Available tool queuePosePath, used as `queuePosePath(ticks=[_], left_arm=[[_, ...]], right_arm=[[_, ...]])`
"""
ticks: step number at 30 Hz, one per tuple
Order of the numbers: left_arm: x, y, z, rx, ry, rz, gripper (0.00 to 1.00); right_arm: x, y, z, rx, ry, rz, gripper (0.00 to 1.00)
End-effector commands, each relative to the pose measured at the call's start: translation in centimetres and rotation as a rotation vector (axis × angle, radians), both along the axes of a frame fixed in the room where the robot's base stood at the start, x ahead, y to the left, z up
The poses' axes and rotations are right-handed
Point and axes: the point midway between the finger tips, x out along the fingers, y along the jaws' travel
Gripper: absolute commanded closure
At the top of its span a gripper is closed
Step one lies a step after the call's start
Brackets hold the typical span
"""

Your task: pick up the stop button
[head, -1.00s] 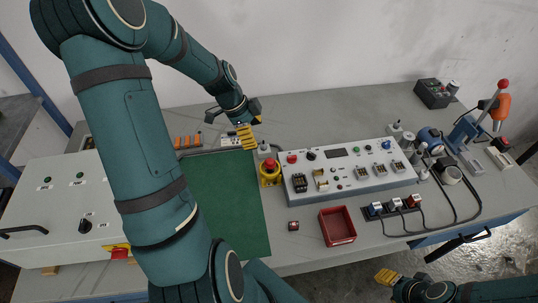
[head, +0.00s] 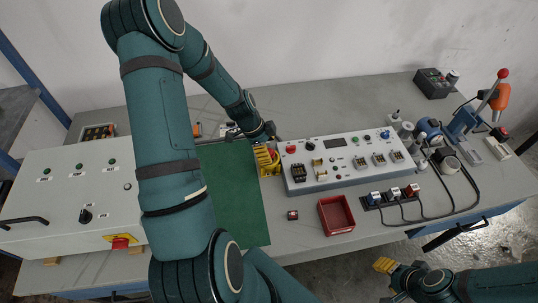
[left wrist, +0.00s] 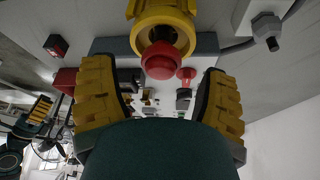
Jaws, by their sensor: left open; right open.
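The stop button is a red mushroom head on a yellow housing; it shows at the top middle of the left wrist view (left wrist: 160,58). In the head view my left gripper (head: 266,157) is at it and largely hides it, beside the left end of the white control panel. In the left wrist view my left gripper (left wrist: 158,72) is open, with one yellow finger on each side below the red head. I cannot tell whether the fingers touch the housing. My right gripper (head: 387,268) is open and empty at the bottom right, off the table's front edge.
The white control panel (head: 345,176) with switches stands right of the stop button. A green mat (head: 245,220) lies to the left. A red tray (head: 336,216) and a small dark red block (head: 292,215) lie in front. A white switch box (head: 60,185) is far left.

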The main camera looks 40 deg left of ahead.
Motion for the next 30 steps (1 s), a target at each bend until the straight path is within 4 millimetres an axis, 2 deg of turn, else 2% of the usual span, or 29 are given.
queuePosePath(ticks=[4, 12, 13, 14, 18, 19, 30], left_arm=[[0.36, -0.47, -1.38, 0.000, 0.000, -0.001, 0.25], [0.44, -0.50, -1.58, 0.001, -0.002, 0.000, 0.25], [0.44, -0.50, -1.57, 0.001, -0.002, 0.000, 0.31], [0.44, -0.50, -1.57, 0.001, -0.002, 0.000, 0.42], [0.44, -0.49, -1.56, 0.001, -0.002, 0.000, 0.91], [0.44, -0.49, -1.56, 0.001, -0.002, 0.000, 0.95], [0.42, -0.52, -1.53, 0.001, -0.001, -0.001, 0.96]], right_arm=[[-0.01, 0.00, 0.03, 0.000, 0.000, 0.000, 0.53], [-0.02, -0.01, 0.03, 0.000, 0.000, 0.000, 0.53], [-0.02, -0.01, 0.03, 0.000, 0.000, 0.000, 0.53], [-0.02, -0.01, 0.03, 0.000, 0.000, 0.000, 0.53], [-0.02, -0.01, 0.03, 0.000, 0.000, 0.000, 0.53], [-0.02, -0.01, 0.03, 0.000, 0.000, 0.000, 0.53], [-0.01, 0.00, 0.02, 0.000, 0.000, 0.000, 0.53]])
